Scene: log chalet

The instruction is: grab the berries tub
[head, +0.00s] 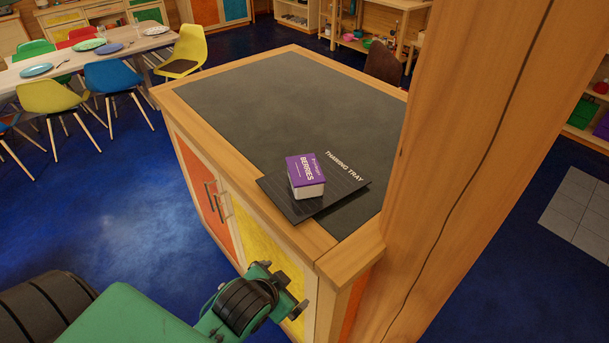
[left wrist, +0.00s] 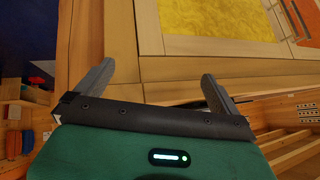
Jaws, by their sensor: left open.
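The berries tub (head: 305,176) is a small purple and white box lettered "BERRIES". It sits on the black thawing tray (head: 342,187), which lies on the dark top of a wooden cabinet near its front corner. My left gripper (head: 281,287) is low in front of the cabinet, below and to the left of the tub, apart from it. In the left wrist view the left gripper (left wrist: 158,82) has its two fingers spread wide with nothing between them. The tub is not in the left wrist view. My right gripper is in neither view.
A thick wooden post (head: 465,150) rises just right of the tray. The cabinet top (head: 270,95) behind the tub is clear. Cabinet doors with handles (head: 212,199) face my left arm. A dining table (head: 85,60) with chairs stands at back left.

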